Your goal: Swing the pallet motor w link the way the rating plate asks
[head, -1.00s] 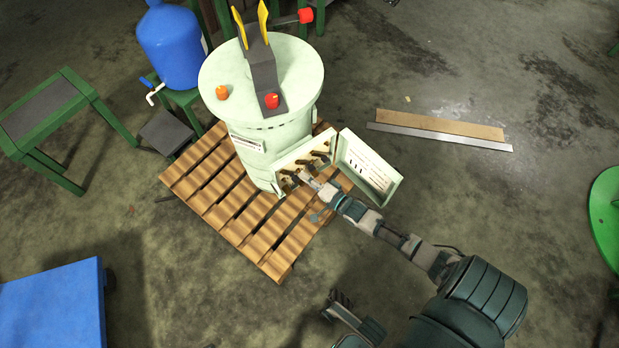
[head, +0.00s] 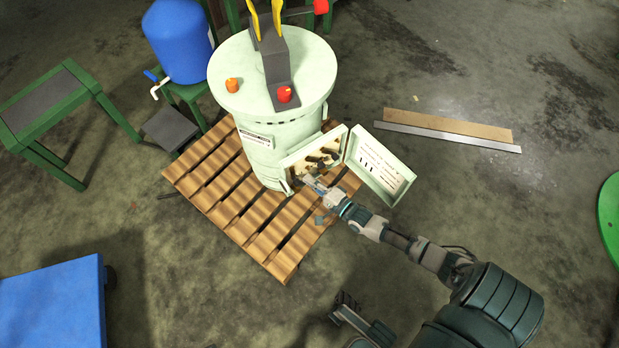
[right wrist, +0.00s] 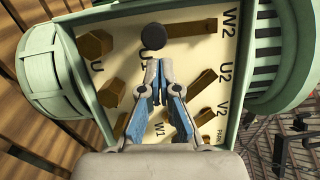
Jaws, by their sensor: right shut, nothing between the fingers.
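The pale green motor (head: 285,125) stands upright on a wooden pallet (head: 225,195). A rating plate (head: 254,138) is on its side, too small to read. Its terminal box (head: 301,159) is open. In the right wrist view, brass pieces stand near letters W2, U2, V2 and W1. A brass bar (right wrist: 192,29) runs from a dark round knob (right wrist: 154,37) towards W2; I cannot tell whether it is the W link. My right gripper (head: 308,180) is at the box, shut and empty. Its blue-padded fingertips (right wrist: 157,68) are below the knob in the picture and hide part of the board.
The box's open lid (head: 380,165), with printed markings, stands out right of the box, close to my right arm. A blue drum (head: 178,40) and a green stand (head: 55,105) are left.

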